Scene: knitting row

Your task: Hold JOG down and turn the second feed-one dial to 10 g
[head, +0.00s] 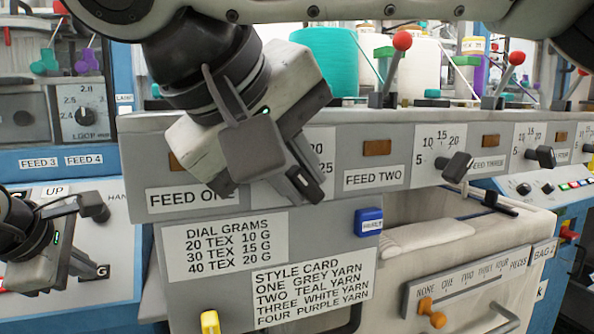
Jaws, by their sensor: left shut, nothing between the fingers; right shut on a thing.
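My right gripper (300,186) reaches down from the top to the grey feed panel, just right of the FEED ONE label (190,198). It is shut on the feed-one dial, which its fingers hide. Only the right edge of that dial's white scale (321,150) shows, with a 25 near its lower end, so I cannot read the setting. My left gripper (82,265) is shut and empty at the lower left panel. It covers most of a label whose last letter, G (99,271), shows. The JOG button is hidden, and I cannot tell whether it is pressed.
The dial grams card (228,240) reads 20 TEX 10 G. The feed-two dial (457,166) and feed-three dial (541,156) stick out further right. Red-knobbed levers (402,41) and yarn cones (328,60) stand above the panel. An orange selector (431,313) is lower right.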

